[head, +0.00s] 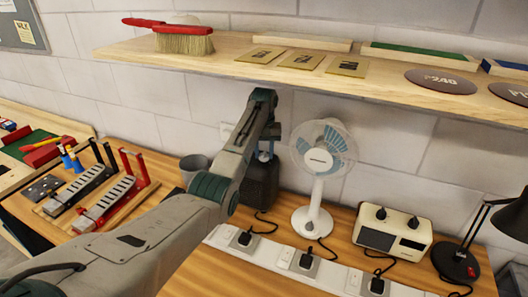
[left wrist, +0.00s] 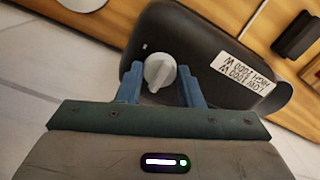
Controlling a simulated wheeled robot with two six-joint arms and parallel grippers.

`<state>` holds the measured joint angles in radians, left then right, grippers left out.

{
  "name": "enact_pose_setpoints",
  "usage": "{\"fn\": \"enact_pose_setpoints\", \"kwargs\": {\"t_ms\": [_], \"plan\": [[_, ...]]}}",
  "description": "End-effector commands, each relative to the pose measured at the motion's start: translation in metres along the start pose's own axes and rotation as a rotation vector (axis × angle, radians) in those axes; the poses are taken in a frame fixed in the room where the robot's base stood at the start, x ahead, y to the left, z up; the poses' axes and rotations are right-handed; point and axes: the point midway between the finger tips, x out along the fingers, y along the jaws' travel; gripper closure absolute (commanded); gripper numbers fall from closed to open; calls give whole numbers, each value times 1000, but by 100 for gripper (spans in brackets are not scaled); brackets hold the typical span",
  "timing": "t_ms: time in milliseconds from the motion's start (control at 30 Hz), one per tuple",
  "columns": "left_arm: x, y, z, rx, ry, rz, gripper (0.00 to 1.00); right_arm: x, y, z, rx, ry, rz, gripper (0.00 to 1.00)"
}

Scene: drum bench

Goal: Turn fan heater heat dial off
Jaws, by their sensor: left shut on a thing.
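The fan heater (head: 262,190) is a dark box standing on the bench against the wall, partly hidden behind my left arm in the head view. The left wrist view shows its dark top (left wrist: 203,38) with a white label of wattage text. Its heat dial (left wrist: 160,72) is a light grey knob with a raised grip bar. My left gripper (head: 265,154) is over the heater, its blue fingers on either side of the dial and shut on it. The dial is hidden in the head view. My right gripper is in neither view.
A white desk fan (head: 318,160) stands right of the heater, and a grey cup (head: 193,166) left of it. A power strip (head: 271,253) with several plugs runs along the front. A wooden shelf (head: 225,68) overhangs behind. A cream box (head: 393,233) and black lamp (head: 458,262) stand right.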

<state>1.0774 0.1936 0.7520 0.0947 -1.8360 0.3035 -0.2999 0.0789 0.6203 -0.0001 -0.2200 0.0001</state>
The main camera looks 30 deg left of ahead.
Motion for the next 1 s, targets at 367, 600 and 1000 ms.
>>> {"fn": "enact_pose_setpoints", "kwargs": {"t_ms": [367, 600, 1000], "plan": [[0, 0, 0, 0, 0, 0, 45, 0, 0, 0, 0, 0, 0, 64], [0, 0, 0, 1, 0, 0, 44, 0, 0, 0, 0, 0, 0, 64], [-49, 0, -1, 1, 4, 2, 44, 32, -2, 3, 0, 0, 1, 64]]}}
